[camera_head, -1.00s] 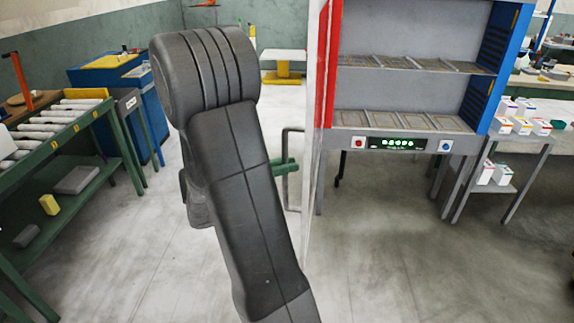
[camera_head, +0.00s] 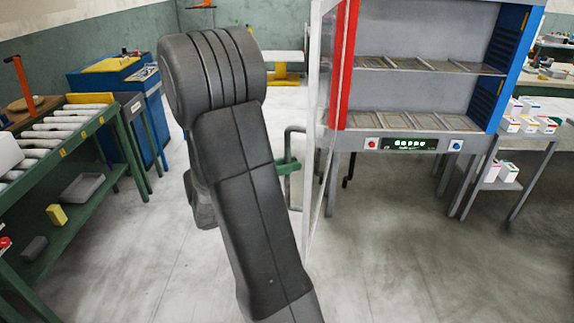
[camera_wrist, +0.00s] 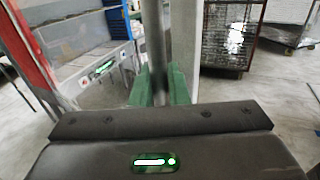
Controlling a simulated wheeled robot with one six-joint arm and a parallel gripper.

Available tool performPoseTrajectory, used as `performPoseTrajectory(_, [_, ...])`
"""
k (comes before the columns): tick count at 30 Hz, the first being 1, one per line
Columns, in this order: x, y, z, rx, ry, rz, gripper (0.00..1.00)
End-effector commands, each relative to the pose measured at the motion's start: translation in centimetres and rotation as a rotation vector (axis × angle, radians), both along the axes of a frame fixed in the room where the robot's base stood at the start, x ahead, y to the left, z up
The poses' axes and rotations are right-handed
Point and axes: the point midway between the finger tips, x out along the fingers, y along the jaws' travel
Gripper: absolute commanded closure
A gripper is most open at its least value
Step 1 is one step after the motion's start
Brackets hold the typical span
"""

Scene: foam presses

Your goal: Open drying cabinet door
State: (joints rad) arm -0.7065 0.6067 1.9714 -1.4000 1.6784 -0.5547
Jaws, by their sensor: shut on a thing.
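The drying cabinet (camera_head: 340,140) stands right of centre in the head view, with a red left post, a blue right side and wire shelves. Its door (camera_head: 316,110) is swung open and seen nearly edge-on, left of the red post. The door's grey bar handle (camera_head: 290,130) sticks out on the left of the door. My gripper (camera_head: 287,165), with green fingers, is shut on the handle; my dark arm hides part of it. In the wrist view the upright handle (camera_wrist: 155,50) runs between the green fingers (camera_wrist: 160,87). The cabinet's lit panel (camera_wrist: 103,69) shows at left.
A green roller bench (camera_head: 125,135) and a blue cabinet (camera_head: 150,100) stand on the left. A grey table with small boxes (camera_head: 510,150) stands right of the cabinet. The floor (camera_head: 400,265) in front of the cabinet is clear.

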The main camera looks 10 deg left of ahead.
Motion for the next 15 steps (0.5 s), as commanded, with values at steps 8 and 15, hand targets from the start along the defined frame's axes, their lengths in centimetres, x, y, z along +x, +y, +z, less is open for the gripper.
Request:
performPoseTrajectory(8, [0.03,0.01,0.06,0.001,-0.002,0.0,0.68])
performPoseTrajectory(15, [0.02,0.01,0.03,0.0,-0.001,0.0,0.68])
